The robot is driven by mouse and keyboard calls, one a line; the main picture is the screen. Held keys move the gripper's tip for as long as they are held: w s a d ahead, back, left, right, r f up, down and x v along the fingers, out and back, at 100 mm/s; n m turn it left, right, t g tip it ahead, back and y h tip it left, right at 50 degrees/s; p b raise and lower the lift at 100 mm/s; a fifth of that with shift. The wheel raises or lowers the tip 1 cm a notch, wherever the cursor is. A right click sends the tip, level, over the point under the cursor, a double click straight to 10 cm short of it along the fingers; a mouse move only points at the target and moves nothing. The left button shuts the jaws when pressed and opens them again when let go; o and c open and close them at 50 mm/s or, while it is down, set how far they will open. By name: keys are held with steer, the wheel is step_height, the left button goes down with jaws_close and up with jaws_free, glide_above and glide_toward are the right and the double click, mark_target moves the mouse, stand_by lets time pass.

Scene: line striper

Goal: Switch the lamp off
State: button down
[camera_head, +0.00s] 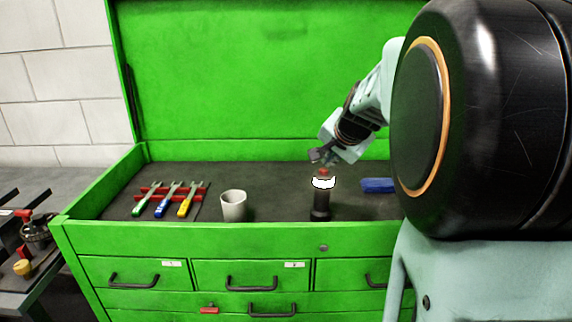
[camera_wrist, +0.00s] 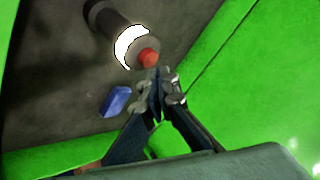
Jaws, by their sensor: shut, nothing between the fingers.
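The lamp (camera_head: 320,206) is a dark upright cylinder with a glowing white band and a red button (camera_head: 323,171) on top. It stands on the dark top of the green tool chest, right of the cup. In the wrist view the lamp (camera_wrist: 108,22) shows from above, its band glowing white and its red button (camera_wrist: 149,57) just beyond my fingertips. My gripper (camera_head: 316,157) is shut and empty, just above the button. In the wrist view my gripper (camera_wrist: 158,75) points at the button; I cannot tell whether it touches it.
A grey cup (camera_head: 233,206) stands left of the lamp. A blue block (camera_head: 378,185) lies to its right. Several forked tools lie on a red rack (camera_head: 170,193) at the left. The green raised lid (camera_head: 265,70) stands behind. The chest top between rack and cup is clear.

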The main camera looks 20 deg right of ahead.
mark_target(328, 176)
steer(key=shift+f, duration=0.15)
steer(key=shift+f+b, duration=0.3)
steer(key=shift+b, duration=0.15)
steer(key=shift+f, duration=0.25)
stand_by(0.4)
steer(key=shift+r+p, duration=0.35)
steer(key=shift+r, duration=0.45)
step_height(328, 176, up, 6)
steer(key=p, duration=0.5)
